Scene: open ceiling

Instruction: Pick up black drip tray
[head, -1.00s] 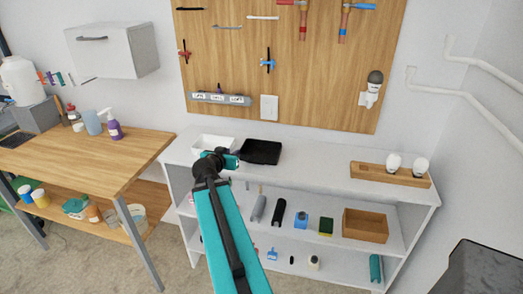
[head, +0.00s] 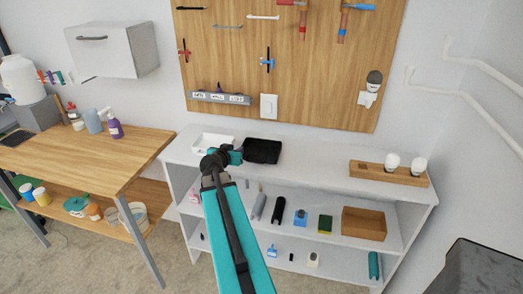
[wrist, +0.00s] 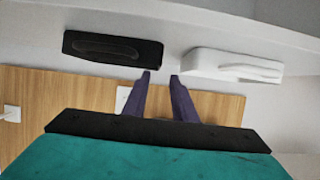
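The black drip tray (head: 262,151) sits on the white shelf top, right of a white tray (head: 212,141). My gripper (head: 238,155) is at the black tray's left side in the head view, its fingers partly hidden by the arm. In the wrist view the scene is upside down. There, the black tray (wrist: 113,49) is at upper left and the white tray (wrist: 232,65) at upper right. My gripper's two purple fingers (wrist: 161,76) are apart with nothing between them. The left fingertip appears close to the black tray's corner; contact cannot be told.
The white shelf unit (head: 310,169) has a wooden holder (head: 388,175) with two white items at its right end. Lower shelves hold several bottles and a wooden box (head: 363,223). A wooden pegboard (head: 330,95) is behind.

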